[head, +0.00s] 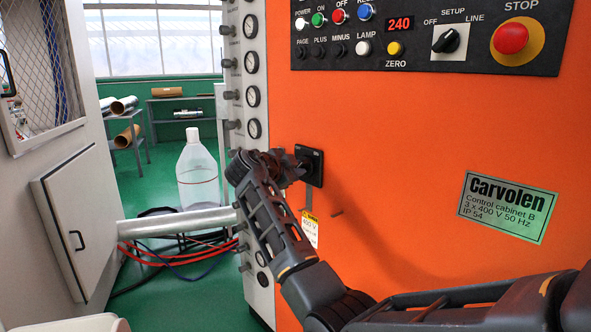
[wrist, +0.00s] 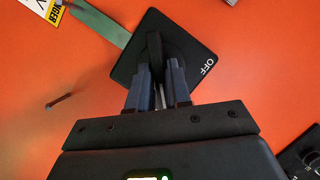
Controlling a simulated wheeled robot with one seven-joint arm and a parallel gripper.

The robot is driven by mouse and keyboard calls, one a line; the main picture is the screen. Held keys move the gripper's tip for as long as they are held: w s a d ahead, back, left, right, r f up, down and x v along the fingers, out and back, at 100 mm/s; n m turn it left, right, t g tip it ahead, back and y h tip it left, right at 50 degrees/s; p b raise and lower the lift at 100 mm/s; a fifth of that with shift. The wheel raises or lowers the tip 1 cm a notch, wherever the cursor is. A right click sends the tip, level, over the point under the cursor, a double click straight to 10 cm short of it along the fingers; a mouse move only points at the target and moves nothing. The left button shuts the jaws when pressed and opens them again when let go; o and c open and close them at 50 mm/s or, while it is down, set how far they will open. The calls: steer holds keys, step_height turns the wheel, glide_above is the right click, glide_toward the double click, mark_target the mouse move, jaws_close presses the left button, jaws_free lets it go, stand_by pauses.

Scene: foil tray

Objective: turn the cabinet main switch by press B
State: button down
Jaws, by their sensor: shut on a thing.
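The cabinet main switch is a black square plate (head: 315,158) on the orange front of control cabinet B. In the wrist view the plate (wrist: 188,42) looks turned in the picture, with the word OFF at its right corner. A dark upright handle (wrist: 154,46) stands out from its middle. My gripper (wrist: 158,82) is shut on the handle, with one finger on each side of it. In the head view my gripper (head: 296,168) reaches the switch from the left, and my wrist hides part of the switch.
A control panel (head: 430,30) with buttons, a selector and a red STOP knob is above. A column of gauges (head: 253,90) lines the cabinet's left edge. A warning label (head: 310,228) and a small dark peg (head: 337,212) are below the switch. A nameplate (head: 507,207) is at right.

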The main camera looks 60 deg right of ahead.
steer(key=shift+n, duration=0.4)
steer(key=shift+w+d+n+g+y+b, duration=0.15)
steer(key=shift+n+g+y+b, duration=0.25)
steer(key=shift+n+g, duration=1.25)
steer(key=shift+w+a+n+g+y+b, duration=0.1)
steer(key=shift+w+n+g+y+b, duration=0.25)
steer(key=shift+n+g, duration=1.25)
steer(key=shift+w+d+n+g+y+b, duration=0.2)
steer(key=shift+n+g+b, duration=0.4)
steer(key=shift+n, duration=1.95)
steer(key=shift+a, duration=0.1)
steer(key=c, duration=1.1)
jaws_free()
steer(key=shift+c, duration=0.2)
steer(key=shift+g, duration=0.35)
steer(key=shift+a, duration=0.1)
